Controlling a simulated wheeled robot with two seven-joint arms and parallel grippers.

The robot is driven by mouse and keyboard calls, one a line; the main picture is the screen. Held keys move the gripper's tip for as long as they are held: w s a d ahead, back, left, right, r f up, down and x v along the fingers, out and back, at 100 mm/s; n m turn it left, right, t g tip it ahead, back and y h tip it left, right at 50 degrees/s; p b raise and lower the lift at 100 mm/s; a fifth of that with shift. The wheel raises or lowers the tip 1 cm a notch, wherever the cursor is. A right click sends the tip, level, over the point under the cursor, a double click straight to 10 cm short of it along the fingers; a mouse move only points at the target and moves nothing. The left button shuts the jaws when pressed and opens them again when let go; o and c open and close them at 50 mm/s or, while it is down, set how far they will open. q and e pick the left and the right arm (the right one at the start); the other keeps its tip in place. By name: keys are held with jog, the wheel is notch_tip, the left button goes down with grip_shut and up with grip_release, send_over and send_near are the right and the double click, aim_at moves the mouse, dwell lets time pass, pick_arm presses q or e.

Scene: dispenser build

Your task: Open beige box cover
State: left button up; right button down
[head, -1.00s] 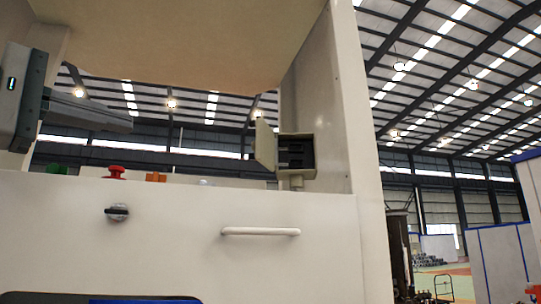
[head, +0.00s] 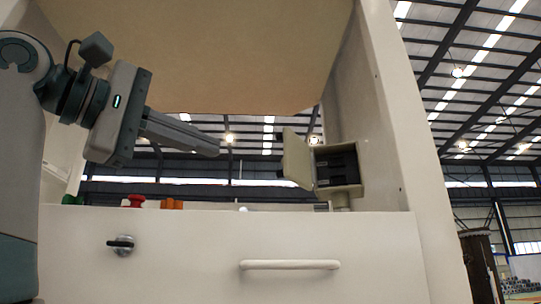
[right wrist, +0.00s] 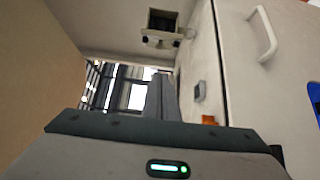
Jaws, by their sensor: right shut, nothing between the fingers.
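The beige box (head: 350,172) stands on a short post at the right end of the panel top, its dark inside showing. Its cover (head: 298,158) is swung open to the left of the opening. My right gripper (head: 217,148) is shut and empty, to the left of the cover, with a gap between its tips and the cover. In the right wrist view the box (right wrist: 180,17) is near the top, beyond my right gripper's fingers (right wrist: 160,82). My left gripper is not in view.
A white panel (head: 200,240) with a white handle (head: 290,265) and a black switch (head: 122,244) is below. Red (head: 133,201), orange (head: 172,203) and green (head: 72,199) knobs sit along its top. A wall (head: 375,110) rises right of the box; a beige board (head: 200,50) hangs above.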

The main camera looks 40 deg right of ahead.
aim_at(295, 160)
jog(key=s+d+p, duration=0.1)
jog(key=d, duration=0.2)
jog(key=s+d+p, duration=0.1)
jog(key=d+p, duration=0.1)
jog(key=d, duration=0.2)
jog(key=s+d+p, duration=0.1)
jog(key=d, duration=0.3)
jog(key=shift+s, duration=0.35)
jog(key=shift+s+d, duration=0.1)
jog(key=shift+d, duration=0.05)
